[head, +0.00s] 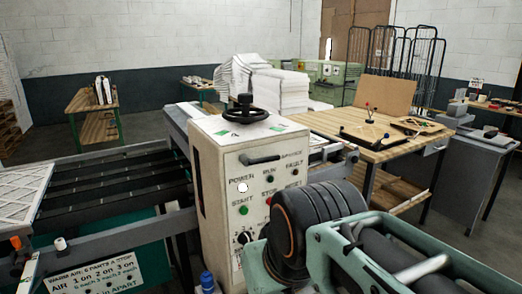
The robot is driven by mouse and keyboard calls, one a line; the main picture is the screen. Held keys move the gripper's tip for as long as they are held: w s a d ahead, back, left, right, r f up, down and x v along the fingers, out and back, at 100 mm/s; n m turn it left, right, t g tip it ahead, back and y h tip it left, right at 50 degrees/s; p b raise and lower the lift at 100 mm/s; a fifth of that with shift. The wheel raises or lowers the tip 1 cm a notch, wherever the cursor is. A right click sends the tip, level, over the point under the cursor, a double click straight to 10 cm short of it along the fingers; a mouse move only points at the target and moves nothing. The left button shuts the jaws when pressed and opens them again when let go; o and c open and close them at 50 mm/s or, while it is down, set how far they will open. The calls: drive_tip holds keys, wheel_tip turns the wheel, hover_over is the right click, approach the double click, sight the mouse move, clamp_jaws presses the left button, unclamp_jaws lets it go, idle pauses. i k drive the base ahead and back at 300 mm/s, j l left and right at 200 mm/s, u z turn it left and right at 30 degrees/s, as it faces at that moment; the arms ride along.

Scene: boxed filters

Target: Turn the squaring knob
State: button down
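A cream control box (212,165) stands in the middle of the head view. Its front panel has a black rotary knob (245,237) with a pale pointer and dial marks around it, low on the left. A second small dark knob (264,232) is beside it, partly covered. A black handwheel (245,109) sits on top of the box, and a dark bar handle (262,159) is high on the panel. I cannot read which control is labelled squaring. A teal and black foreground part covers the panel's lower right. My gripper's fingers are not visible.
Left of the box is a machine bed with dark slats (110,180) and a pleated filter (18,190). A wooden workbench (385,150) stands behind right, with white stacked sheets (280,92) further back.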

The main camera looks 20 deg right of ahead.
sight(355, 159)
drive_tip(key=z, duration=1.25)
drive_tip(key=i+l+z, duration=0.1)
drive_tip(key=i+z, duration=0.2)
drive_tip(key=i, duration=1)
drive_tip(key=i+l, duration=0.15)
drive_tip(key=i, duration=0.4)
drive_tip(key=i+l, duration=0.1)
drive_tip(key=i, duration=0.45)
drive_tip(key=i+j+z, duration=0.2)
drive_tip(key=z, duration=0.15)
